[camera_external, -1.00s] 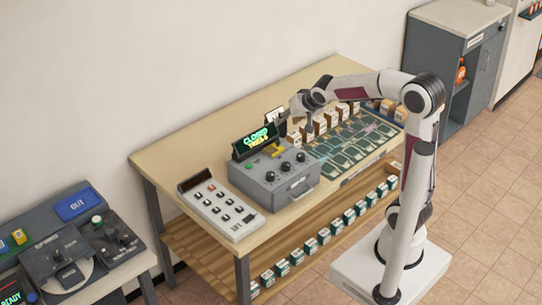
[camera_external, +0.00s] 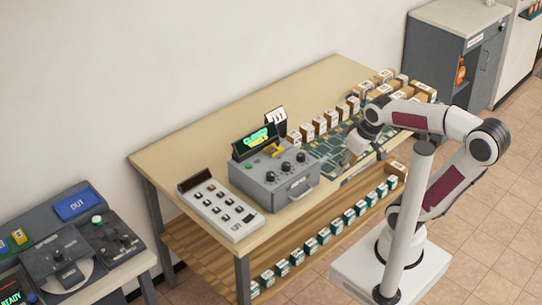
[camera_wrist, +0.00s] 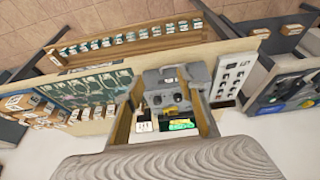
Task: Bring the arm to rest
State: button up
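My gripper (camera_external: 350,156) hangs from my bent arm, above the right part of the workbench, over the patterned mat (camera_external: 325,161). In the wrist view my gripper (camera_wrist: 167,95) shows two fingers spread wide apart, with nothing held between them. Beyond the gap stands the grey control box (camera_wrist: 190,75) with its dark knobs. The fingertips are small and blurred in the external view.
The workbench (camera_external: 160,152) bears the grey control box (camera_external: 270,190), a white keypad (camera_external: 220,210) and a row of small boxes (camera_external: 320,125). More boxes sit on its lower shelf. A console (camera_external: 85,250) stands at left, a cabinet (camera_external: 440,60) at right.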

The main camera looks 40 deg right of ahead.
jog(key=s+r, duration=0.1)
jog(key=s+t, duration=0.1)
jog(key=s, duration=0.1)
jog(key=shift+r, duration=0.4)
dwell(1.8)
